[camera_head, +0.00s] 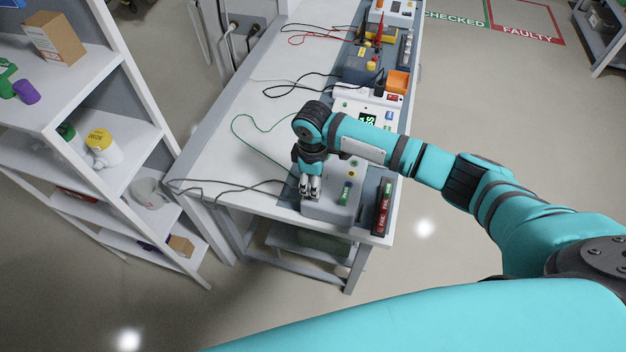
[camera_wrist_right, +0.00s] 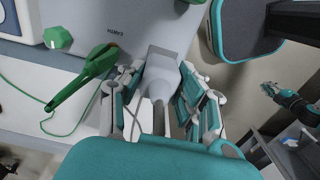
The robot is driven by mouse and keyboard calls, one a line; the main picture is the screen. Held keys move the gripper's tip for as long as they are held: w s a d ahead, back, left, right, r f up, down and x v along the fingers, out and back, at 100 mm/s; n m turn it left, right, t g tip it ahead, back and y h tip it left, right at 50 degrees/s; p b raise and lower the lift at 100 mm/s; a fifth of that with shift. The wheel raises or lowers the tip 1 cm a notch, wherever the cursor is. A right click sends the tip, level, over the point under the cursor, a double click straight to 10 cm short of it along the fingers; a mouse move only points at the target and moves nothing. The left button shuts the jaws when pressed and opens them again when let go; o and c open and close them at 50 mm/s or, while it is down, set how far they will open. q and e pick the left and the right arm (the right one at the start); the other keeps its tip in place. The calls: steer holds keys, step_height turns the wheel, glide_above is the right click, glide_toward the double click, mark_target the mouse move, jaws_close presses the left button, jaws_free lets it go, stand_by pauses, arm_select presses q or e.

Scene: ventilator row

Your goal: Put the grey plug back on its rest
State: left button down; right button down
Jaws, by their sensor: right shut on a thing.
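My right gripper (camera_head: 310,190) is at the left side of a grey box (camera_head: 345,212) on the near end of the bench. In the right wrist view this gripper (camera_wrist_right: 158,95) is shut on the grey plug (camera_wrist_right: 162,68), with a finger on each side. A grey cable runs back from the plug. The plug's front end overlaps the grey lettered surface (camera_wrist_right: 95,20); I cannot tell whether they touch. In the head view the plug is hidden by the gripper. A small teal arm with a gripper (camera_wrist_right: 268,88), probably my left, shows at the right wrist view's right; its jaws are unclear.
A green clip (camera_wrist_right: 85,80) with a green lead is left of the plug. A rack marked FAIL (camera_head: 383,208) stands at the bench's right edge. Devices and an orange block (camera_head: 397,82) lie farther back. A shelf (camera_head: 85,95) stands left. The bench's left half is mostly clear.

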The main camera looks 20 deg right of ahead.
steer(key=shift+f+b, duration=0.3)
steer(key=shift+f, duration=0.4)
stand_by(0.4)
